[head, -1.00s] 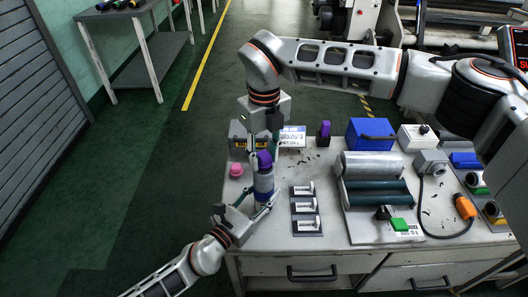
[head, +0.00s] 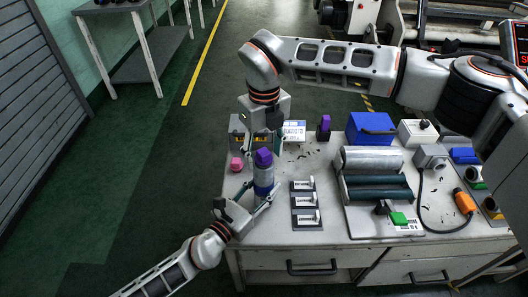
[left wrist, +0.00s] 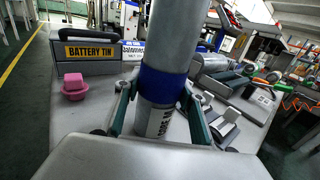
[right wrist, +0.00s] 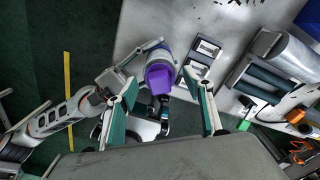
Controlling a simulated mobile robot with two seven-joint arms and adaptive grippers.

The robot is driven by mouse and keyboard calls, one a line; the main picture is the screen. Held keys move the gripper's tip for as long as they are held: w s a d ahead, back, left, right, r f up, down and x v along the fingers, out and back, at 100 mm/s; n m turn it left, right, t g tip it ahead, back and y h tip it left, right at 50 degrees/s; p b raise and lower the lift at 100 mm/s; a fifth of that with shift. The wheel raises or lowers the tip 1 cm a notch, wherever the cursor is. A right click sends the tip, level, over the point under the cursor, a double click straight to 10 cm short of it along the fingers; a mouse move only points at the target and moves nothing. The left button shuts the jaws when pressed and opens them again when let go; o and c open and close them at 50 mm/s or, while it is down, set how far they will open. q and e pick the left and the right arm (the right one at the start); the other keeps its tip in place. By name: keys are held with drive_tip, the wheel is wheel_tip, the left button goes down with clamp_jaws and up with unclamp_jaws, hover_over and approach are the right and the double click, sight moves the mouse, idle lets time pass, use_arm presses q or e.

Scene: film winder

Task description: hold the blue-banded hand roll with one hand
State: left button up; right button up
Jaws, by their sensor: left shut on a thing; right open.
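The hand roll (head: 263,178) stands upright near the table's left front corner, with a grey body, blue band and purple piece (head: 263,156) on top. My left gripper (head: 260,194) is shut on the lower part of the roll. In the left wrist view its fingers lie on both sides of the blue band (left wrist: 162,84), with a printed label below. My right gripper (head: 262,143) is open just above the roll. In the right wrist view its fingers (right wrist: 160,108) are spread wide, with the purple top (right wrist: 166,76) beyond and between them, apart from both.
A pink knob-like piece (head: 237,164) and the battery tin (left wrist: 88,52) are behind left. A rack of white pieces (head: 305,203) stands right of the roll, then a roller unit (head: 372,165) and blue box (head: 370,128). The front table strip is mostly clear.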

wheel_tip(320, 180, up, 12)
idle(0.5)
use_arm(q)
drive_tip(key=o, duration=1.2)
drive_tip(key=shift+c, duration=0.2)
drive_tip(key=shift+s+a, duration=0.1)
